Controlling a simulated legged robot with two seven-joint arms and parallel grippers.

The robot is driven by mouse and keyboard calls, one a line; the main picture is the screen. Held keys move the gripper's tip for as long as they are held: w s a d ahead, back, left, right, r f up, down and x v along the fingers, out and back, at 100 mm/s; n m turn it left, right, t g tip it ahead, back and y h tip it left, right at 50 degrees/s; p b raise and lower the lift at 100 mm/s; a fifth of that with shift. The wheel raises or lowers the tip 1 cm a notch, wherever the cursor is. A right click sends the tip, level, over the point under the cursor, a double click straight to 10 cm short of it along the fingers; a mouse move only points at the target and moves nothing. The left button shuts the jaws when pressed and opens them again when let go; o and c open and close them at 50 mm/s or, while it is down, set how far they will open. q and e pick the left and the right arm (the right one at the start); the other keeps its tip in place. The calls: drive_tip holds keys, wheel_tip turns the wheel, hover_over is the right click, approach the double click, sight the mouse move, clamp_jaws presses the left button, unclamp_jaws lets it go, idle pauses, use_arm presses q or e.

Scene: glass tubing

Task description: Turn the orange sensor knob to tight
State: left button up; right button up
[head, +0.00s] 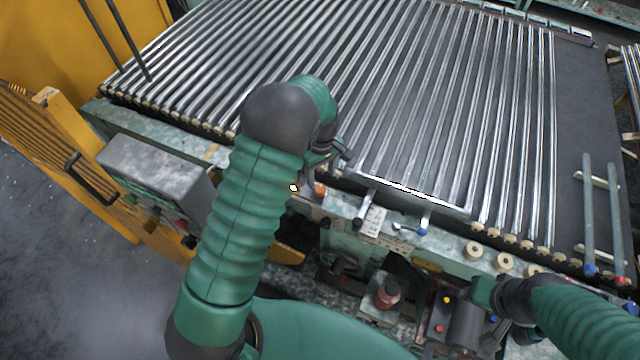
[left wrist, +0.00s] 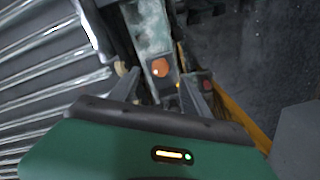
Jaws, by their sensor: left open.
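The orange sensor knob (head: 320,190) sits on the pale green machine rail, just below my left gripper (head: 328,162) in the head view. The left wrist view shows the knob's round orange face (left wrist: 160,67) ahead, between the two finger lines. My left gripper is open there (left wrist: 162,88), with a finger on either side and nothing held. The knob looks apart from the fingers, though the exact gap is hard to tell. My right gripper (head: 492,318) is low at the right, by a dark button box; its fingers are too unclear to read.
Rows of shiny tubes (head: 420,110) lie on the machine bed behind the rail. A grey control box (head: 155,165) stands at left and a red knob (head: 387,293) at lower centre. Blue-tipped levers (head: 422,228) and pale rollers (head: 473,249) line the front edge.

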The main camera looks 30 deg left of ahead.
sight(320, 188)
use_arm(q)
drive_tip(key=f, duration=0.4)
drive_tip(key=f+p, duration=0.1)
drive_tip(key=f, duration=0.2)
drive_tip(key=shift+a, duration=0.25)
drive_tip(key=shift+c, duration=0.4)
